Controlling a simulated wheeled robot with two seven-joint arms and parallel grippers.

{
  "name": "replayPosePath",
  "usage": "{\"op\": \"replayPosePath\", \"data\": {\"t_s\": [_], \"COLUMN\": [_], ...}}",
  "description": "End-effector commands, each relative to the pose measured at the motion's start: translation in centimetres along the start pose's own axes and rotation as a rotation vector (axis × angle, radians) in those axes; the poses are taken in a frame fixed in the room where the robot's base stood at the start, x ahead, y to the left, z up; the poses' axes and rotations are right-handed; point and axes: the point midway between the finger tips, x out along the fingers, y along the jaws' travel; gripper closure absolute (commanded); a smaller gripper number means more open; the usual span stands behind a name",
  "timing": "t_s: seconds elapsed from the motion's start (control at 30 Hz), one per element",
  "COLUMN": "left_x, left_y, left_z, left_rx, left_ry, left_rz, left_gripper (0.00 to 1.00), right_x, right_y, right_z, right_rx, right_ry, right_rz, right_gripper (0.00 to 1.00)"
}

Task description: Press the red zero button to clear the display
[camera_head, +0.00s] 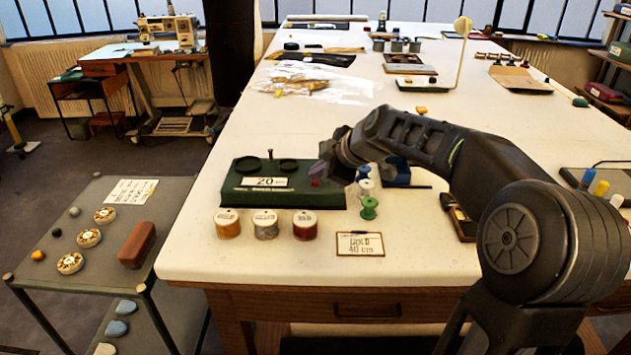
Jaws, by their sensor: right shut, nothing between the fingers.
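A dark green scale-like device (240,190) sits near the left front of the white table. Two dark round pans or recesses are on its top, and a white plate reading "20" (267,182) is on its front. A small reddish-purple patch (316,182) shows at its right end, beside my gripper; I cannot tell for sure that it is the red button. My right gripper (331,169) is shut and empty, over the device's right end. It hides part of that end, and whether it touches is unclear. My left gripper is not in view.
Three spools (265,226) stand in front of the device. Green (369,208), white and blue thread spools stand close right of the gripper. A card (360,244) lies near the front edge. A grey side table (85,220) stands left. Table space behind the device is clear.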

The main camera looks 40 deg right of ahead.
Motion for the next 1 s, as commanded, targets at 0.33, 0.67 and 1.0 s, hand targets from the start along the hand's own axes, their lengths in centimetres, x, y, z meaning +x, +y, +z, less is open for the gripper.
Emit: {"op": "replayPosePath", "data": {"t_s": [0.33,0.67,1.0], "left_x": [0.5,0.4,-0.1], "left_y": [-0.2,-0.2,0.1], "left_z": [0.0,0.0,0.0], "left_rx": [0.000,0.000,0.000], "left_ry": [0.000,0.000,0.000], "left_rz": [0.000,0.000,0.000], "left_gripper": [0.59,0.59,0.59], "right_x": [0.3,0.2,-0.7], "right_y": [-0.2,-0.2,0.5], "right_z": [0.2,0.2,-0.5], "right_rx": [0.000,0.000,0.000], "right_ry": [-0.001,-0.001,-0.001], "right_rz": [-0.001,-0.002,-0.002], "right_gripper": [1.00,1.00,1.00]}}
